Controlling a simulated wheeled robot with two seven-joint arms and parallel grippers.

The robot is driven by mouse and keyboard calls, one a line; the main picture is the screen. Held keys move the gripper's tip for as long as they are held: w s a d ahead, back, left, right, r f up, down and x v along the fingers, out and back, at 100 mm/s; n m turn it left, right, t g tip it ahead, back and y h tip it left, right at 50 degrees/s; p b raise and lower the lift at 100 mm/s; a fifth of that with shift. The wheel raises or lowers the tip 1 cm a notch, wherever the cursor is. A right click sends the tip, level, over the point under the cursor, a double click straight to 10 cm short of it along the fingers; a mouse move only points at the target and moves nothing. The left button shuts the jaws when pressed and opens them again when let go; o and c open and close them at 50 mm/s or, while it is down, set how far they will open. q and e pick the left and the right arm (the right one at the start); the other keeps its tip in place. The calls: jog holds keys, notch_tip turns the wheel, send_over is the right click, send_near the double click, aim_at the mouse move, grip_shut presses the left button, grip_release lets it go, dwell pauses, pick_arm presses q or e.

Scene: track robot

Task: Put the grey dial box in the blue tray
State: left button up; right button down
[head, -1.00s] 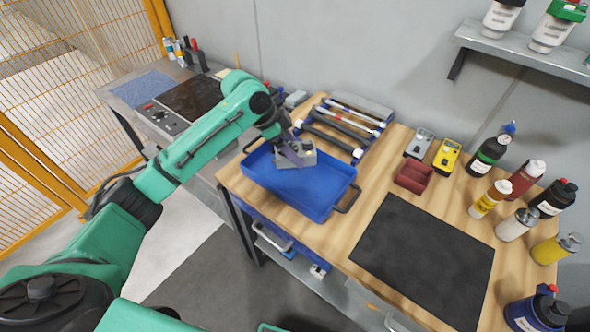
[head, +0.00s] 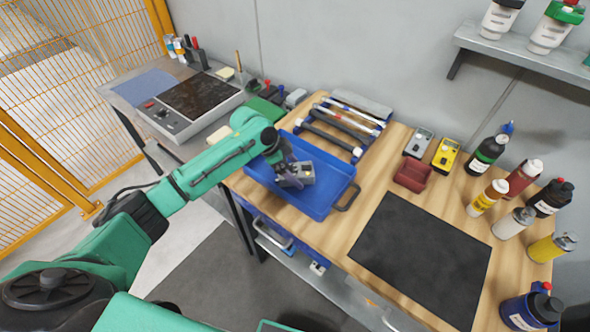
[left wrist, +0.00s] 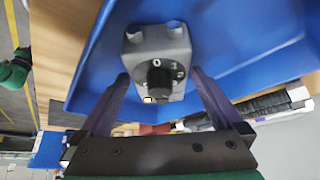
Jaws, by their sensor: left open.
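The grey dial box (left wrist: 157,65) lies in the blue tray, its black dial facing my left wrist camera. In the head view the box (head: 299,174) shows over the tray floor, partly hidden by my left gripper. The blue tray (head: 322,204) sits on the wooden bench top. My left gripper (head: 290,171) is over the tray; in the left wrist view its open fingers (left wrist: 156,88) stand on either side of the box's near end, with gaps visible. My right gripper is not seen.
A tool rack (head: 340,125) stands behind the tray. Right of it are a grey meter (head: 419,142), a yellow meter (head: 446,154) and a dark red case (head: 412,175). A black mat (head: 422,258) lies in front. Several bottles stand at the right.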

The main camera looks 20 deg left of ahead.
pick_arm(q)
jog(key=b+v, duration=0.1)
jog(key=v, duration=1)
jog(key=shift+a+r, duration=0.15)
jog(key=shift+r, duration=0.15)
jog(key=shift+s, duration=0.1)
